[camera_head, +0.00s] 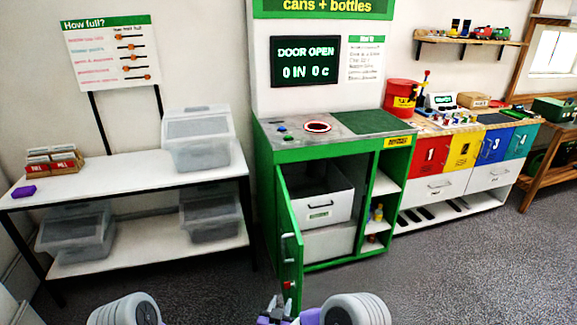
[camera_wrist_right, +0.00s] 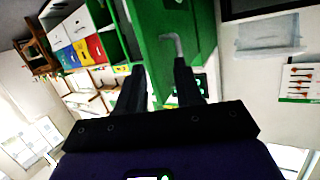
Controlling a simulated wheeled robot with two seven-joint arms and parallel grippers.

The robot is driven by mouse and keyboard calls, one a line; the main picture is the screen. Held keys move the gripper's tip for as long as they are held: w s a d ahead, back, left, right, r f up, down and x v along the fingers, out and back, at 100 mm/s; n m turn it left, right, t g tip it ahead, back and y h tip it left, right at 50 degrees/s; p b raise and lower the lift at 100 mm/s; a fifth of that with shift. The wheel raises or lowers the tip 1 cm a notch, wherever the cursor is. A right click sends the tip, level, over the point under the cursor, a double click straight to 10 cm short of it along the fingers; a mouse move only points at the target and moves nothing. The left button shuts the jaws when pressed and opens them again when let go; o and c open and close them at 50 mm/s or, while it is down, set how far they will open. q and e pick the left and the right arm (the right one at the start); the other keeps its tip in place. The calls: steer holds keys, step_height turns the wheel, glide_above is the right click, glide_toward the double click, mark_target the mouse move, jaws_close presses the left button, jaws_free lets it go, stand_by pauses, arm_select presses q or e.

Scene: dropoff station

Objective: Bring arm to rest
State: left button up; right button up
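My right gripper (camera_head: 277,305) shows at the bottom centre of the head view, in front of the open green cabinet door (camera_head: 289,262). In the right wrist view its two dark fingers (camera_wrist_right: 160,75) stand apart with nothing held between them. The door's grey handle (camera_wrist_right: 176,44) is close to the tip of one finger; I cannot tell whether they touch. The handle also shows in the head view (camera_head: 287,243). White rounded parts of my own arms show at the bottom edge of the head view. My left gripper is out of view.
The green machine (camera_head: 335,145) stands open, with a white bin (camera_head: 320,192) inside. A white shelf table (camera_head: 120,178) with clear tubs is on the left. A sorting bench (camera_head: 440,190) with coloured drawers is on the right. The grey floor (camera_head: 460,270) at front right is clear.

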steer(key=s+d+f+n+g+y+p, duration=0.1)
steer(key=s+d+f+g+y+p, duration=0.25)
steer(key=s+d+f+g, duration=0.55)
steer(key=s+d+f+g+y, duration=0.1)
steer(key=s+g, duration=0.1)
steer(key=s, duration=0.8)
steer(key=s+d+f+g+y, duration=0.2)
steer(key=s+g, duration=0.1)
steer(key=s, duration=0.6)
steer(key=shift+s+f+m+g+p, duration=0.3)
steer(key=shift+s+p, duration=0.05)
steer(key=shift+p, duration=0.05)
steer(key=shift+d, duration=0.1)
